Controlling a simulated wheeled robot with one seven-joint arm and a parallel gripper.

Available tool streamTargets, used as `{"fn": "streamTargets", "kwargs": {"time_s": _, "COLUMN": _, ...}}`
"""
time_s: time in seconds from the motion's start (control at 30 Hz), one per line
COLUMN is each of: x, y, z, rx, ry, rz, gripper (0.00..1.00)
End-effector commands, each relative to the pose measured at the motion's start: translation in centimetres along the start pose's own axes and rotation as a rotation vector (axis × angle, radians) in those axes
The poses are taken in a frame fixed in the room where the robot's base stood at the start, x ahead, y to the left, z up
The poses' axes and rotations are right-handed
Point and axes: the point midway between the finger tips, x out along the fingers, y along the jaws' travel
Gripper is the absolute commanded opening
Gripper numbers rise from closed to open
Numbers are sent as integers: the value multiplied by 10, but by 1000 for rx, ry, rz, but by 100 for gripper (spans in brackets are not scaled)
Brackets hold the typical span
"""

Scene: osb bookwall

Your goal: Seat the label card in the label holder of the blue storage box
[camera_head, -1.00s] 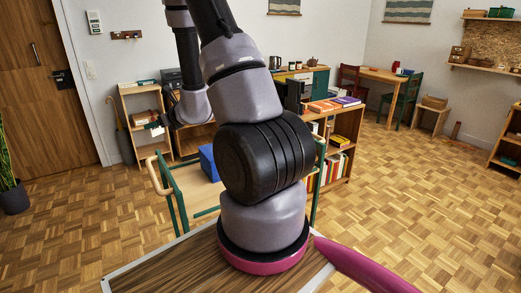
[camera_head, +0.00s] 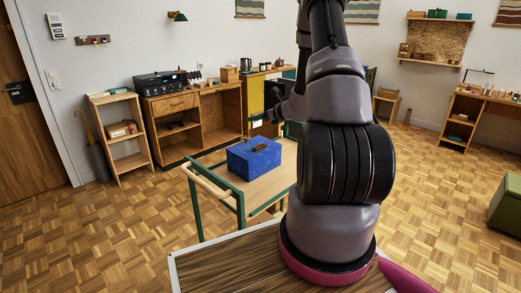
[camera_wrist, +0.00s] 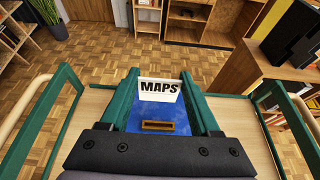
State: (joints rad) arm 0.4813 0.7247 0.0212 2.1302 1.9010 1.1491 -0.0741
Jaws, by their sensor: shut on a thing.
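The white label card (camera_wrist: 160,89), printed MAPS in black, is held between the two green fingers of my gripper (camera_wrist: 160,78) in the wrist view. The blue storage box (camera_head: 250,166) stands on the trolley in the head view, and part of its blue surface shows between the fingers in the wrist view (camera_wrist: 160,112). The brass-coloured label holder (camera_wrist: 158,126) shows on the box, below the card in the picture and apart from it. In the head view my gripper (camera_head: 262,119) is small, above and behind the box, and its fingers are hard to make out.
The trolley (camera_head: 272,187) has a wooden top, green frame and wooden handle (camera_head: 213,187). A wooden shelf (camera_head: 118,138) and a workbench (camera_head: 190,105) stand along the back wall. A green stool (camera_head: 506,205) is at right. Parquet floor is open around the trolley.

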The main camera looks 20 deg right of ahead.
Motion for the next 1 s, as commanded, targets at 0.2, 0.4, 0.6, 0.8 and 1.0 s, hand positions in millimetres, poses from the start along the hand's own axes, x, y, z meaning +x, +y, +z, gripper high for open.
{"fn": "streamTargets", "kwargs": {"time_s": 0.2, "x": 11, "y": -9, "z": -32, "rx": 3, "ry": 3, "rz": 2, "gripper": 12}}
{"fn": "streamTargets", "kwargs": {"time_s": 0.4, "x": 21, "y": -10, "z": -54, "rx": -1, "ry": 0, "rz": 1, "gripper": 12}}
{"fn": "streamTargets", "kwargs": {"time_s": 0.6, "x": 28, "y": -9, "z": -72, "rx": 1, "ry": 1, "rz": 1, "gripper": 12}}
{"fn": "streamTargets", "kwargs": {"time_s": 0.8, "x": 38, "y": -9, "z": -95, "rx": -1, "ry": 1, "rz": 2, "gripper": 0}}
{"fn": "streamTargets", "kwargs": {"time_s": 1.0, "x": 37, "y": -8, "z": -98, "rx": -1, "ry": 6, "rz": 2, "gripper": 70}}
